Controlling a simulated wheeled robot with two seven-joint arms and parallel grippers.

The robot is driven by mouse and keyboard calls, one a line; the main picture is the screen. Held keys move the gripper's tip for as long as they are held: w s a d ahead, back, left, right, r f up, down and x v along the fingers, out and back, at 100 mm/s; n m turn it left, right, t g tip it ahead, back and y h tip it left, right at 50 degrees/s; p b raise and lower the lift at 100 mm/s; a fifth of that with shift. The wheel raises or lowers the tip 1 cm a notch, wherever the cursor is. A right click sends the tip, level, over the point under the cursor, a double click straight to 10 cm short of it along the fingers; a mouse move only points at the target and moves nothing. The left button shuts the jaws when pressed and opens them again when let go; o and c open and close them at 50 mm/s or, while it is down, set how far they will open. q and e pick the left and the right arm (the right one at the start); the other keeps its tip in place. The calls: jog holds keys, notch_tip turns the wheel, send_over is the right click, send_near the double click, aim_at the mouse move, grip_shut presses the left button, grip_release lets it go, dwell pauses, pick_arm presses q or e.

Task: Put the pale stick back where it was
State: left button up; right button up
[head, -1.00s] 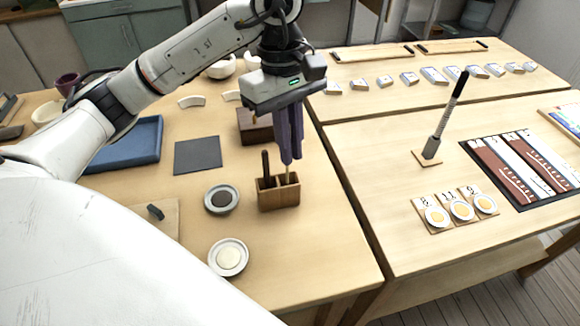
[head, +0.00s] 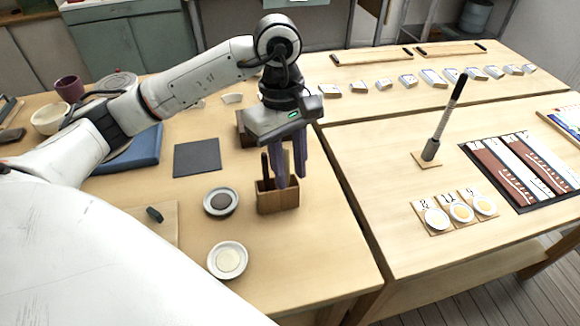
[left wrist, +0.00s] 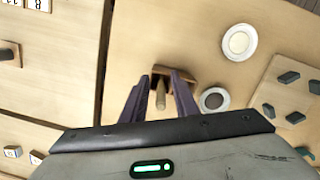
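The wooden holder (head: 278,200) stands on the left table, with a dark stick (head: 265,166) upright in its left part. My left gripper (head: 290,170) is over the holder, pointing down, its two purple fingers spread apart. In the left wrist view the pale stick (left wrist: 160,95) is between the fingers, with a gap on either side. It points down to the holder (left wrist: 178,72) and seems to stand in it; its lower end is hidden. In the head view the fingers hide most of the pale stick. My right gripper is not in view.
Near the holder are a dish with a dark content (head: 221,202), a dish with a pale content (head: 228,260), a dark grey mat (head: 197,159) and a dark wooden block (head: 243,130). A brush-like tool (head: 450,120) stands upright on the right table.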

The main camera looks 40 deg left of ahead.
pick_arm(q)
jog(key=r, duration=0.4)
jog(key=a+r, duration=0.1)
jog(key=r, duration=0.3)
jog(key=r+p, duration=0.1)
jog(key=r, duration=0.3)
jog(key=shift+w+a+r, duration=0.1)
jog(key=shift+w+a, duration=0.1)
jog(key=shift+w, duration=0.05)
